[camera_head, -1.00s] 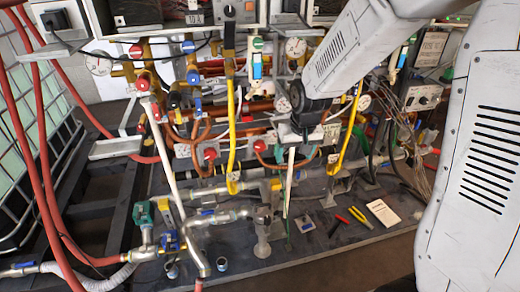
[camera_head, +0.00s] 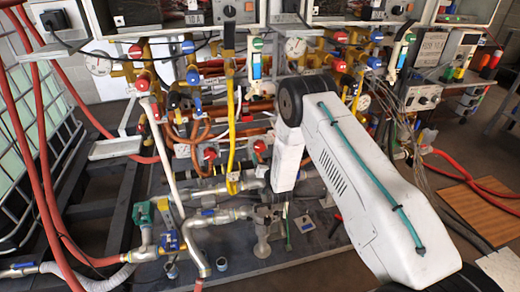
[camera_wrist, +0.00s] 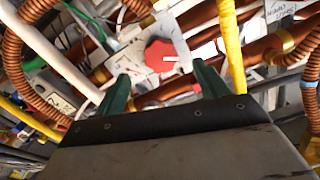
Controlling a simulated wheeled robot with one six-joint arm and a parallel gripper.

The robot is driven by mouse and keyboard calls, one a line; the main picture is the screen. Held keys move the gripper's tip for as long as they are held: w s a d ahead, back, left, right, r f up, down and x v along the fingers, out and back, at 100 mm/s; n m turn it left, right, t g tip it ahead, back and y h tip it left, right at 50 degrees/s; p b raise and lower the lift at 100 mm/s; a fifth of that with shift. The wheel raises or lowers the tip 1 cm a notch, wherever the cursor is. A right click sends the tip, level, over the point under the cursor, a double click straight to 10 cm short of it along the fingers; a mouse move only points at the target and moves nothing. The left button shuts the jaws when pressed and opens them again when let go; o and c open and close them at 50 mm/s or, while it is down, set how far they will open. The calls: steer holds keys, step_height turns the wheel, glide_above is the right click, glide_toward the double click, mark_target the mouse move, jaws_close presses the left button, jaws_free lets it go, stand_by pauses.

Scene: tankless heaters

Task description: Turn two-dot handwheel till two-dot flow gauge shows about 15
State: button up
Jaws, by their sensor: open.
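In the wrist view my gripper (camera_wrist: 162,74) is open, with a green finger on each side and nothing between them. A red handwheel (camera_wrist: 160,54) on a pale plate (camera_wrist: 136,56) lies just beyond the fingertips, roughly centred between them. A white mark shows on its right side; I cannot make out dots. In the head view my gripper is hidden by my arm. Two red handwheels show there, one at the left (camera_head: 209,153) and one at the right (camera_head: 260,146). Round dial gauges (camera_head: 98,64) and (camera_head: 296,47) are too small to read.
A yellow pipe (camera_wrist: 232,45) runs close to the right finger, and a white hose (camera_wrist: 55,50) passes at left. Copper coils (camera_wrist: 14,55) flank the view. In the head view, red hoses (camera_head: 45,150) hang at left and cables (camera_head: 400,120) at right.

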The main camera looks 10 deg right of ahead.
mark_target(260, 149)
steer(key=shift+w, duration=3.85)
steer(key=c, duration=1)
